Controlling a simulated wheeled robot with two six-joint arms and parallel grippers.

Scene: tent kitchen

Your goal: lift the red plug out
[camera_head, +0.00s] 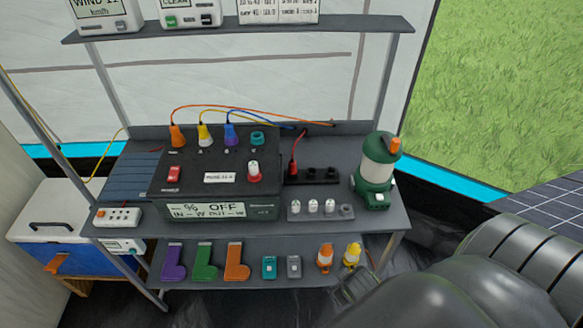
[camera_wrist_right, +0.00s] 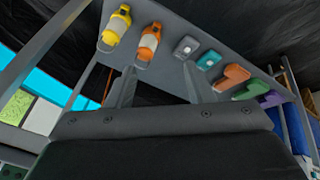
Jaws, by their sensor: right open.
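The red plug (camera_head: 293,166) stands upright in the left end of a black socket strip (camera_head: 314,177) on the table, with a red lead rising from its top. My right gripper (camera_wrist_right: 158,80) is open in the right wrist view, with nothing between its fingers. It is low at the front of the lower shelf, well away from the plug. The plug does not show in the right wrist view. My left gripper is not in view.
A black power box (camera_head: 205,165) with coloured plugs and leads stands left of the strip. A green lantern (camera_head: 378,170) stands to its right, and a grey strip with white knobs (camera_head: 320,210) lies in front. Boots and small lamps (camera_head: 325,257) fill the lower shelf.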

